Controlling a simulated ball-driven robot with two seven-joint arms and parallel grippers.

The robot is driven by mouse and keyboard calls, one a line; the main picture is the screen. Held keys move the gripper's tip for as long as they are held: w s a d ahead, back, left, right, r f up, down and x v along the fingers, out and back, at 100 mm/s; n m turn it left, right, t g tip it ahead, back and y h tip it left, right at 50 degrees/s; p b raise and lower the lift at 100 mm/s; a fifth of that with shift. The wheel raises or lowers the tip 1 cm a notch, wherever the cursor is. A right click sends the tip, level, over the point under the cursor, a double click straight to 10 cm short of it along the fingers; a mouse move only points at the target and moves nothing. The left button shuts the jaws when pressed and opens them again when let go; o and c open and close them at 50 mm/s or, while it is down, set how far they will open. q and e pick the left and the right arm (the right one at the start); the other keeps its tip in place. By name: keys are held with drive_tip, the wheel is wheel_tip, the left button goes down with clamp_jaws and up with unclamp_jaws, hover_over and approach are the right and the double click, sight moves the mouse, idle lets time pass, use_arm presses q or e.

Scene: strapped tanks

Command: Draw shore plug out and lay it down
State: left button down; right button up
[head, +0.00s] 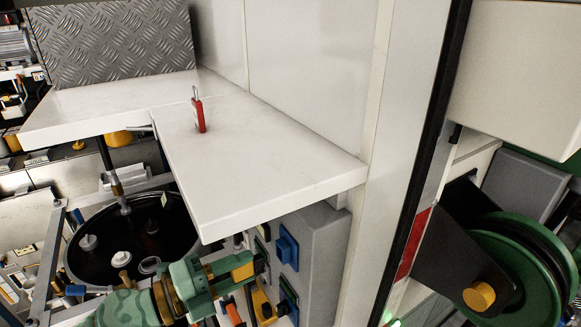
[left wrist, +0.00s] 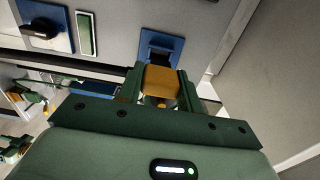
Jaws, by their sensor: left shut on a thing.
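The yellow shore plug (left wrist: 160,82) sits between the green fingers of my left gripper (left wrist: 160,90) in the left wrist view. In the head view my left gripper (head: 246,268) is shut on the plug (head: 241,272), below the white shelf's front edge. A blue socket (left wrist: 161,46) with a dark opening lies just beyond the plug in the left wrist view. The plug's front end is hidden, so I cannot tell whether it still touches the socket. A grey box (head: 318,262) carries blue fittings in the head view. My right gripper is not in view.
The white shelf (head: 270,165) has wide bare room around a small red item (head: 199,115). A tread-plate block (head: 115,45) stands at its back left. A black round lid (head: 130,245) lies below left. A green reel (head: 515,265) is at right.

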use_arm(q)
drive_tip(key=shift+w+a+r+t+y, duration=0.25)
drive_tip(key=shift+w+r+t+y, duration=0.05)
drive_tip(key=shift+w+r+t, duration=0.1)
drive_tip(key=s+a+f+n+t+y+b, duration=0.1)
drive_tip(key=a+f+n+t+y+b, duration=0.1)
drive_tip(key=f+b, duration=0.6)
drive_tip(key=s+a+f+n+t+y+b, duration=0.2)
drive_tip(key=a+f+n+y+b, duration=0.2)
drive_tip(key=f+y+b, duration=0.3)
drive_tip(key=s+a+f+n+t+y+b, duration=0.2)
drive_tip(key=f+n+y+b, duration=0.3)
drive_tip(key=f+b, duration=0.4)
wheel_tip(320, 180, down, 3)
drive_tip(key=shift+s+a+f+t+b, duration=0.15)
drive_tip(key=shift+s+a+t+b, duration=0.1)
drive_tip(key=shift+a+t+b, duration=0.25)
drive_tip(key=shift+d, duration=0.1)
